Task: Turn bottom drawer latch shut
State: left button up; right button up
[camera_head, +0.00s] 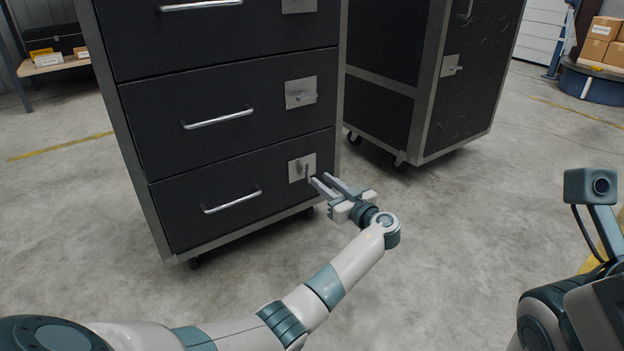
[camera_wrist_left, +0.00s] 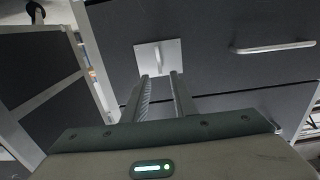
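The bottom drawer (camera_head: 180,212) of the near dark cabinet looks closed, with a bar handle (camera_head: 231,202). Its latch plate (camera_head: 295,168) is at the right end, with a small lever (camera_head: 307,171) that looks upright. The latch plate also shows in the left wrist view (camera_wrist_left: 172,46), just ahead of the fingertips, its lever between the two finger lines. My left gripper (camera_head: 319,179) is open and empty, its fingertips close to the latch at the right. I cannot tell whether they touch the lever. My right gripper is not in view.
The middle drawer (camera_head: 160,120) above has its own latch plate (camera_head: 300,93). A second dark cabinet (camera_head: 475,70) on casters stands to the right, behind my left gripper. The concrete floor (camera_head: 450,240) in front is clear.

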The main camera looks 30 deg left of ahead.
aim_at(310, 171)
pick_arm(q)
jog(key=b+x, duration=0.2)
jog(key=x, duration=0.3)
jog(key=shift+a+f, duration=0.1)
jog(key=shift+a, duration=0.1)
jog(key=shift+w+a, duration=0.3)
jog(key=shift+a, duration=0.25)
grip_shut()
